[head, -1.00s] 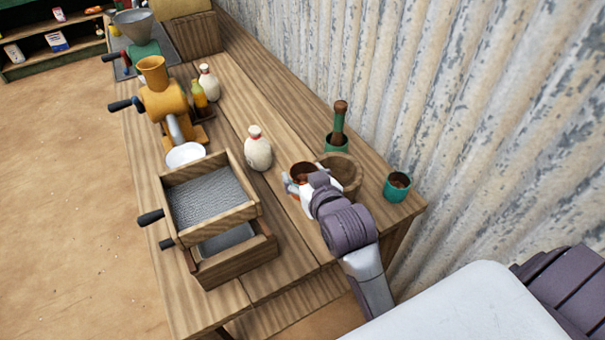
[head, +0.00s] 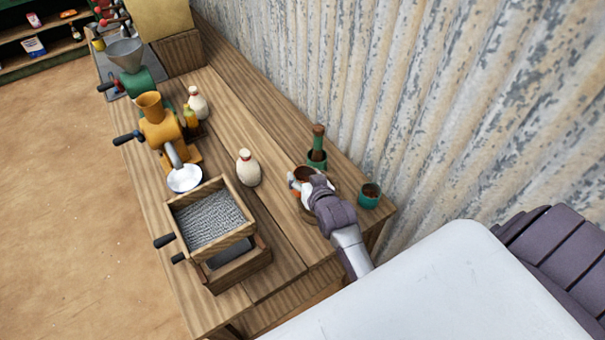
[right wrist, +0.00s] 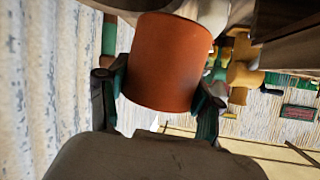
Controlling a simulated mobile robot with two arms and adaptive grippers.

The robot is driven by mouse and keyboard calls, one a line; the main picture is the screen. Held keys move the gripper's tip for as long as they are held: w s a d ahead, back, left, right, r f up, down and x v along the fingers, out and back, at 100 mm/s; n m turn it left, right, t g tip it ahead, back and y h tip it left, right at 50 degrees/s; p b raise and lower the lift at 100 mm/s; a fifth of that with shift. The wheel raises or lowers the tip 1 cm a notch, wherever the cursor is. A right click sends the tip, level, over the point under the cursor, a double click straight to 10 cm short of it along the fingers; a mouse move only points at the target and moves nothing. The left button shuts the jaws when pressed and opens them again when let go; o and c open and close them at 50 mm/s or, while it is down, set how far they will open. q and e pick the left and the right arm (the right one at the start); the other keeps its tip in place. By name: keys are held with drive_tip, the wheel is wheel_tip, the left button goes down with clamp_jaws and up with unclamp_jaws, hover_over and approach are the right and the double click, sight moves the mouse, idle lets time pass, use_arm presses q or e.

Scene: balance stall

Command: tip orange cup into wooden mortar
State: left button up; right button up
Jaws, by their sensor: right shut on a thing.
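My right gripper (head: 304,186) is shut on the orange cup (right wrist: 170,62). The cup sits between its two fingers in the right wrist view. In the head view only the cup's upper part (head: 303,173) shows past the gripper, with brown inside it. The wooden mortar (head: 309,214) is mostly hidden behind my right gripper and wrist; a bit of its side shows below them. The cup is held over or right beside the mortar; I cannot tell which, nor how far it is tilted. My left gripper is out of view.
A white bottle (head: 248,168) and a wooden sieve box (head: 250,232) are to the left. The corrugated wall (head: 400,100) is close behind.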

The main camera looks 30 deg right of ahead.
drive_tip(key=shift+w+d+f+m+y, duration=0.1)
drive_tip(key=shift+d+f+m+y, duration=0.3)
drive_tip(key=shift+m+y, duration=0.6)
drive_tip(key=shift+m, duration=0.1)
drive_tip(key=shift+f+m+y+b, duration=0.2)
drive_tip(key=shift+m+y+b, duration=0.1)
drive_tip(key=shift+m+b, duration=0.1)
drive_tip(key=shift+m+g+y+b, duration=0.3)
drive_tip(key=shift+m+y+b, duration=0.45)
drive_tip(key=shift+b, duration=0.25)
drive_tip(key=shift+d+f+m+y+b, duration=0.25)
drive_tip(key=shift+m+y+b, duration=0.45)
drive_tip(key=shift+b, duration=0.65)
drive_tip(key=shift+d+f+m+y+b, duration=0.1)
drive_tip(key=shift+f+m+y+b, duration=0.4)
drive_tip(key=shift+b, duration=0.85)
drive_tip(key=shift+d+f+m+t+y+b, duration=0.2)
drive_tip(key=shift+d+f+m+y+b, duration=0.1)
drive_tip(key=shift+m+y+b, duration=0.45)
drive_tip(key=shift+d+f+m+t+y+b, duration=0.25)
drive_tip(key=shift+m+y+b, duration=0.25)
drive_tip(key=shift+m+b, duration=0.4)
drive_tip(key=shift+w+d+r+m+t+y+b, duration=0.1)
drive_tip(key=shift+d+r+m+t+y+b, duration=0.2)
drive_tip(key=shift+d+m+y+b, duration=0.45)
drive_tip(key=shift+w+d+r+m+t+y+b, duration=0.1)
drive_tip(key=shift+d+m+t+y+b, duration=0.25)
drive_tip(key=shift+m, duration=0.7)
